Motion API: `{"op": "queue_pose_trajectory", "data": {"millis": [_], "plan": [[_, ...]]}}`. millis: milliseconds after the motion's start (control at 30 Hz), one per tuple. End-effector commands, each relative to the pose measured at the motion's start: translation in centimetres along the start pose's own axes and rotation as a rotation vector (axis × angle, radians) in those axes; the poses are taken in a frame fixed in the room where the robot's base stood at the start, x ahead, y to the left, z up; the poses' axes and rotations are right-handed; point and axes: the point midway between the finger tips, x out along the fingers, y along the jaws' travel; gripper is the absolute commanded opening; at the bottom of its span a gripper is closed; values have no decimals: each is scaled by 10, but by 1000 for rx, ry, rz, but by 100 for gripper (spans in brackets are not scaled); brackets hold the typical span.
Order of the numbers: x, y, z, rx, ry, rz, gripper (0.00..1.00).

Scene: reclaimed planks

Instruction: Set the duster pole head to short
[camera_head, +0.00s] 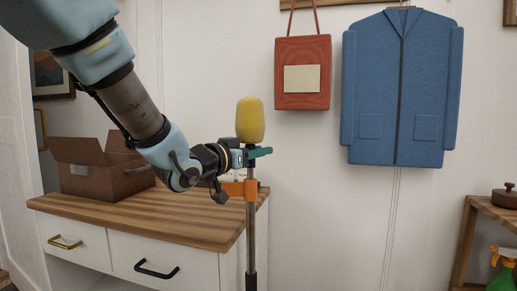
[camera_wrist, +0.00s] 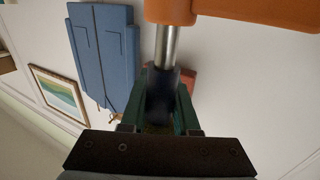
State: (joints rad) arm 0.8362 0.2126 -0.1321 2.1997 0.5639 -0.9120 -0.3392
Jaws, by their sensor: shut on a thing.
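The duster pole (camera_head: 251,235) stands upright in front of the dresser, with a yellow rounded head (camera_head: 250,119) on top. An orange clamp (camera_head: 237,188) is around the pole below the head; it also shows at the top of the wrist view (camera_wrist: 260,27). My gripper (camera_head: 260,152) is between head and clamp, its green fingers shut on the dark collar (camera_wrist: 161,92) of the pole. In the wrist view bare metal pole (camera_wrist: 166,45) shows between collar and clamp. The yellow head is almost wholly hidden behind my gripper there.
A wood-topped dresser (camera_head: 128,214) stands left, with an open brown box (camera_head: 104,177) on it. A red bag (camera_head: 303,97) and a blue jacket (camera_head: 385,130) hang on the wall. A wooden shelf (camera_head: 474,235) with a green spray bottle (camera_head: 501,278) is far right.

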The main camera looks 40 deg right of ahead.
Motion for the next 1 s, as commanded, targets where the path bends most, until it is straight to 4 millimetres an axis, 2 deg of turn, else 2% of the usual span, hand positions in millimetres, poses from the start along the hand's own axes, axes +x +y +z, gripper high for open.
{"op": "queue_pose_trajectory", "data": {"millis": [33,467,500,733,1000], "plan": [[0,0,6,0,-3,0,0],[-1,0,13,-4,-15,0,0],[-1,0,13,-4,-16,0,33],[0,0,10,-2,-9,0,59],[-1,0,7,-1,-4,0,60]]}}
